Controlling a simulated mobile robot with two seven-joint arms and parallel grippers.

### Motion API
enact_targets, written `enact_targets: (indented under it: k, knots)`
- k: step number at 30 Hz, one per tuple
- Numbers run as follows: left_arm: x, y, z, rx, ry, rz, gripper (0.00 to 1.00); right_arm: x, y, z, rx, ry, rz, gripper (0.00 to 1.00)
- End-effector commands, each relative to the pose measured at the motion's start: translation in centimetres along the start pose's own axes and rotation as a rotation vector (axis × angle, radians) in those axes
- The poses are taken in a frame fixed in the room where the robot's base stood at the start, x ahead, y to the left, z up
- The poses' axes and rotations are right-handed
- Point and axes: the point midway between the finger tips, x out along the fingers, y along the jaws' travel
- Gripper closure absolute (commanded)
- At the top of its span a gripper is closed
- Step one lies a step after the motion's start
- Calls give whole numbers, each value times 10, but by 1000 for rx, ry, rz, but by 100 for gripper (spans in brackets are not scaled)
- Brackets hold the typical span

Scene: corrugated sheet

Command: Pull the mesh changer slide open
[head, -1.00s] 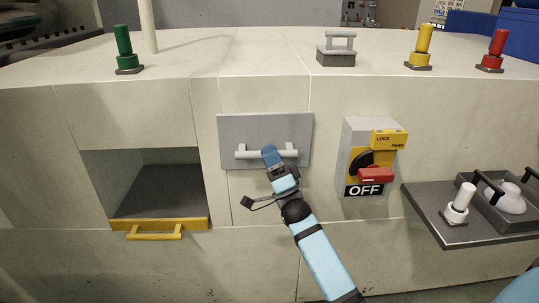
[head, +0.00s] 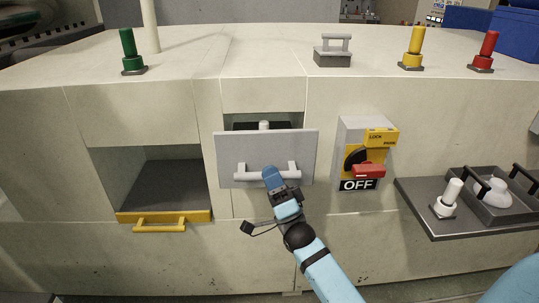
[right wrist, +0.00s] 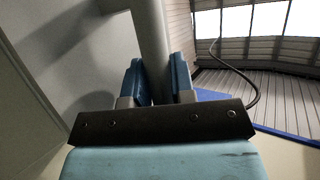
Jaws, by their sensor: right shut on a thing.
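The mesh changer slide has a grey front plate (head: 240,145) with a light bar handle (head: 250,176) along its lower part. The plate stands out from the cabinet, and a dark opening with a small light knob shows above it. In the right wrist view, the blue fingers (right wrist: 157,80) sit on both sides of the grey handle bar (right wrist: 152,45). My left gripper is not in view.
A switch box marked OFF (head: 345,135) with a red lever is right of the slide. A tray shelf (head: 470,222) juts out at the lower right. An open bay with a yellow handle (head: 160,225) is at the left. Coloured posts stand on top.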

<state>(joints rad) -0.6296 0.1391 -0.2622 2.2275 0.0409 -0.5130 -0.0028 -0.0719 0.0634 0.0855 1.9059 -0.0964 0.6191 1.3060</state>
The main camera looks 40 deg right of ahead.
Motion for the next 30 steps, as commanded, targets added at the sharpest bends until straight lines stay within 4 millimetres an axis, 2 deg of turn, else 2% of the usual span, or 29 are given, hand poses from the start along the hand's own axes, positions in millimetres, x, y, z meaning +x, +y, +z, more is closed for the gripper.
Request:
enact_targets:
  k: [1, 6, 15, 21, 30]
  knots:
    - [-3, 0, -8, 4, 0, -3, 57, -5, -14, 2, 3, -2, 4, 100]
    - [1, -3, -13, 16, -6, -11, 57, -28, -50, 11, 2, -1, 4, 100]
    - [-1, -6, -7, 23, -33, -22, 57, -58, -96, 24, 1, -1, 3, 100]
    - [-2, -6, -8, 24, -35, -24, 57, -68, -112, 28, -1, 0, 1, 100]
    - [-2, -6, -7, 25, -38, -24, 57, -72, -116, 30, -2, 0, 0, 100]
